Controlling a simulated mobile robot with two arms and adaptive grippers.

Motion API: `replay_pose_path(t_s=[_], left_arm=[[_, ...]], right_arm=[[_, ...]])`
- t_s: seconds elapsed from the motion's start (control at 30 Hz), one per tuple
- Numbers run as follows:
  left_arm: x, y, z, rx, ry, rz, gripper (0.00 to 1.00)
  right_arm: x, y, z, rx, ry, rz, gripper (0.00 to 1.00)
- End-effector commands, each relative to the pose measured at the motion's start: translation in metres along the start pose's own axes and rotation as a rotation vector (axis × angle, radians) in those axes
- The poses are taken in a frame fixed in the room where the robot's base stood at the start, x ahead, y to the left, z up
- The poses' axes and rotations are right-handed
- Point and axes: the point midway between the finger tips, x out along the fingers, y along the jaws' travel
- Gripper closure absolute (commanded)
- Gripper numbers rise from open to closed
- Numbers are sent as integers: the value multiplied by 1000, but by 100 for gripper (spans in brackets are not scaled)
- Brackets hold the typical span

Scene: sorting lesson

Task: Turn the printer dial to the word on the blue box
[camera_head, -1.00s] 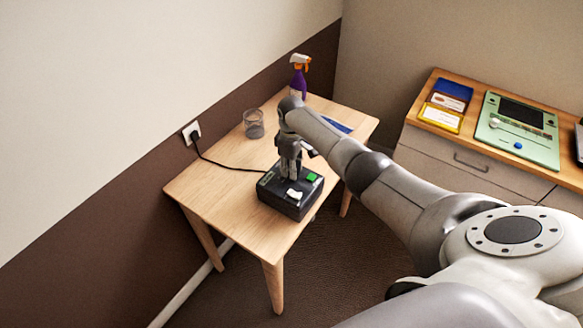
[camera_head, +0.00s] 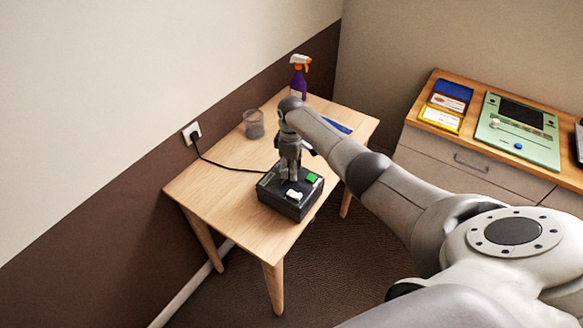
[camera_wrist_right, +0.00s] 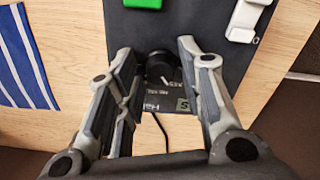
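The printer (camera_head: 290,192) is a black box on the small wooden table, with a green button and a white switch on top. Its black round dial (camera_wrist_right: 160,67) shows in the right wrist view, with small lettering around it too blurred to read surely. My right gripper (camera_wrist_right: 157,56) points down over the printer with its fingers open, one on each side of the dial; I cannot tell whether they touch it. In the head view the right gripper (camera_head: 290,176) hides the dial. A blue box (camera_head: 455,89) lies on the cabinet at right; no word on it is readable. My left gripper is out of view.
A clear cup (camera_head: 254,124) and a purple spray bottle (camera_head: 299,80) stand behind the printer. A blue striped cloth (camera_wrist_right: 24,60) lies beside it. A black cord runs to the wall socket (camera_head: 192,132). A yellow tray (camera_head: 440,119) and green panel (camera_head: 518,130) lie on the cabinet.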

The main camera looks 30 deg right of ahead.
Motion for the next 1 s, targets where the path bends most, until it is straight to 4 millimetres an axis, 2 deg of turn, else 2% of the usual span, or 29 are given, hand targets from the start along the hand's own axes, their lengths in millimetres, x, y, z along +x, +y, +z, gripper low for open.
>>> replay_pose_path(t_s=[0.33,0.47,0.63,0.8,1.0], left_arm=[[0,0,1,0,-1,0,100],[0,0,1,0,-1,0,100],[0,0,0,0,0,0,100],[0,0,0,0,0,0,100],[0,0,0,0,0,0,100]], right_arm=[[0,0,0,1,-1,0,52],[-6,0,0,0,-1,0,52],[-31,1,0,-1,1,3,52],[-70,1,0,0,3,3,52],[-104,1,-1,-1,1,2,52]])
